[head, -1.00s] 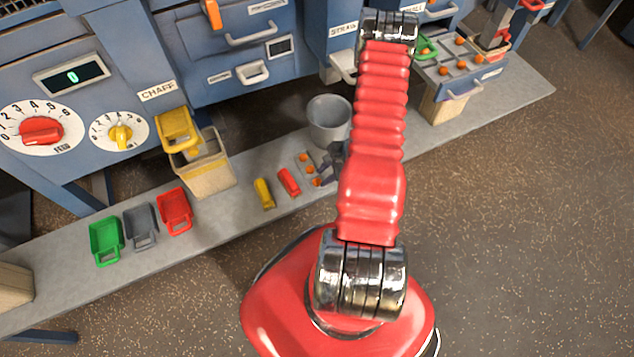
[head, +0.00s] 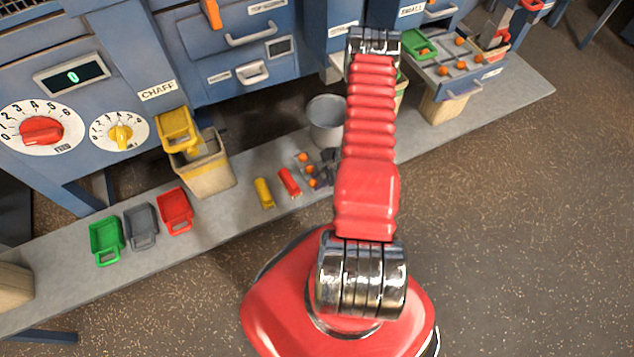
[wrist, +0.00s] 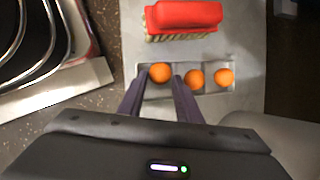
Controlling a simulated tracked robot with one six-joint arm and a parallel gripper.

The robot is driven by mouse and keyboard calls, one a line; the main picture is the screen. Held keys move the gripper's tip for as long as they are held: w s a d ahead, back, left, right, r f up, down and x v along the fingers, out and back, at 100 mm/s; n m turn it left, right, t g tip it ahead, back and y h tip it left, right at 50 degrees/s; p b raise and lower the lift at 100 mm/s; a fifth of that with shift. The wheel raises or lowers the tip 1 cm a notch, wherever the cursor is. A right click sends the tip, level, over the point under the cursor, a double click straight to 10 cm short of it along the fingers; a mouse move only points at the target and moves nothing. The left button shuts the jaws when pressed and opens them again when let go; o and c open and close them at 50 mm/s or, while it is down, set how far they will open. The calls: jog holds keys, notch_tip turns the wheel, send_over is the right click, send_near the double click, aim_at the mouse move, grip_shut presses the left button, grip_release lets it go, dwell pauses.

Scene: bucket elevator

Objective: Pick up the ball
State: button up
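Several things lie on the grey bench, among them a small grey tray (wrist: 210,86) with three orange balls in a row. In the wrist view one ball (wrist: 160,72) shows between the tips of my gripper (wrist: 159,80). A middle ball (wrist: 195,79) is just right of the right fingertip, and another ball (wrist: 224,77) is farther right. My gripper is open, its two dark fingers apart on either side of the first ball. I cannot tell whether they touch it. The balls also show in the head view (head: 308,169), beside my dark gripper, which my arm partly hides.
A red brush (wrist: 183,18) lies close beside the tray; a yellow one (head: 264,193) is left of it. A grey bucket (head: 326,120) stands behind the tray. Red, grey and green scoops (head: 106,240) lie at left. A beige bin (head: 203,165) stands near the machine.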

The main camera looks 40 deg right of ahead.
jog(key=shift+s+f, duration=0.15)
jog(key=shift+f, duration=0.1)
jog(key=shift+c, duration=0.5)
jog(key=shift+a, duration=0.1)
jog(key=c, duration=0.6)
jog(key=shift+o, duration=0.2)
jog(key=shift+r, duration=0.1)
jog(key=shift+r, duration=5.05)
jog(key=shift+c, duration=0.2)
